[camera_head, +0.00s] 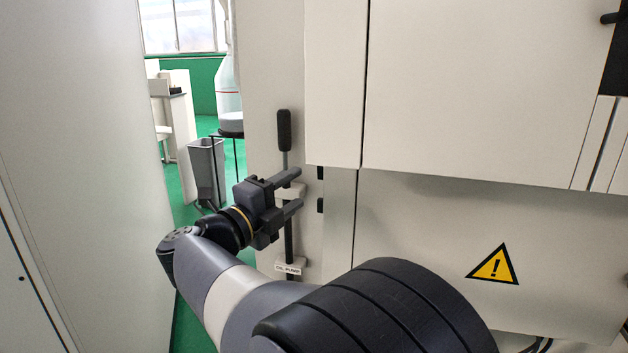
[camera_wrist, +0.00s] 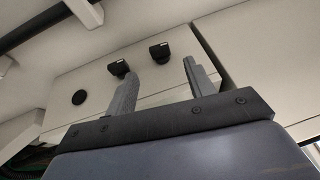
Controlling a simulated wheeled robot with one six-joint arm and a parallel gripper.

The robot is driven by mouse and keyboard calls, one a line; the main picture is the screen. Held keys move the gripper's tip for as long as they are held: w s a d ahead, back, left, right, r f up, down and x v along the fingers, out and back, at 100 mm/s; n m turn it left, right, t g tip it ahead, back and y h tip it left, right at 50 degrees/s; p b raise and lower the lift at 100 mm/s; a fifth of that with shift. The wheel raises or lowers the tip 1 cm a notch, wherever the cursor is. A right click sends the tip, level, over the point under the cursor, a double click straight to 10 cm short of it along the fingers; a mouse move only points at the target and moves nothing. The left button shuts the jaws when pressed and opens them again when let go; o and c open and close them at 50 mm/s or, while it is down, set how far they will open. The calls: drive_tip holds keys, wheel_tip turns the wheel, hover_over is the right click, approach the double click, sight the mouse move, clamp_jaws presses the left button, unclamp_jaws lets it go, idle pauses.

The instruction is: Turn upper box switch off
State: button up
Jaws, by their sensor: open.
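Two small black switches show on the pale narrow panel beside the cabinet. The upper switch (camera_head: 320,172) and the lower switch (camera_head: 320,205) are in the head view, just right of my gripper (camera_head: 298,190). The wrist view is rolled sideways. There one black switch (camera_wrist: 160,52) appears between the fingers of my gripper (camera_wrist: 162,82), probably the upper one. The other switch (camera_wrist: 118,68) is by the tip of the left finger. My gripper is open and empty, its fingers pointing at the panel. I cannot tell whether a finger touches anything, nor the switches' set positions.
A vertical lever with a black handle (camera_head: 284,128) and an oil pump label (camera_head: 288,267) stands close behind my gripper. The cabinet door (camera_head: 430,90) juts out above right. A warning sign (camera_head: 494,265) is on the lower panel. A bottle (camera_head: 228,95) stands behind left.

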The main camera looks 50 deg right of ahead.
sight(320, 174)
drive_tip(key=d, duration=0.7)
drive_tip(key=shift+w+r, duration=0.3)
drive_tip(key=shift+r, duration=0.05)
drive_tip(key=shift+c, duration=0.4)
